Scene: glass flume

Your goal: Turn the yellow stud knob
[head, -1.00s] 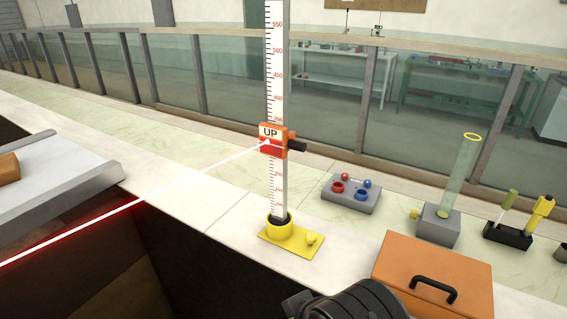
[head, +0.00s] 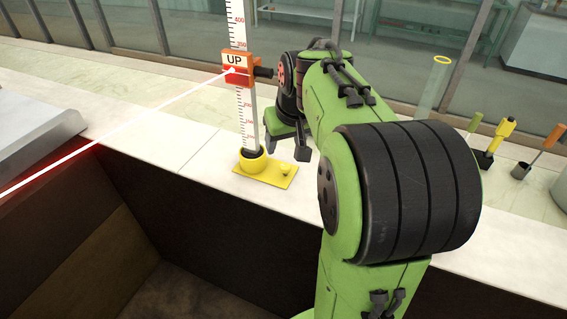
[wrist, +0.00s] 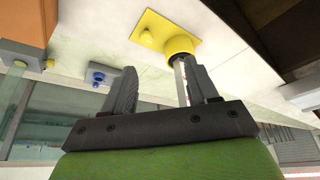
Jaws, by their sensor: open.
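The yellow stud knob (head: 285,169) stands on a flat yellow base plate (head: 268,181) on the pale ledge. Beside it a yellow collar (head: 251,161) holds the upright white scale staff (head: 248,122). In the wrist view the knob (wrist: 146,38) and the collar (wrist: 178,45) show beyond the fingers. My gripper (head: 290,146) hangs above and slightly right of the knob, apart from it. It is open, with nothing between its two fingers (wrist: 154,88).
An orange slider marked UP (head: 237,66) sits on the staff, with a red beam running to it from the left. A clear tube (head: 436,85) and small tools (head: 497,140) stand on the ledge at right. A dark pit lies in front of the ledge.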

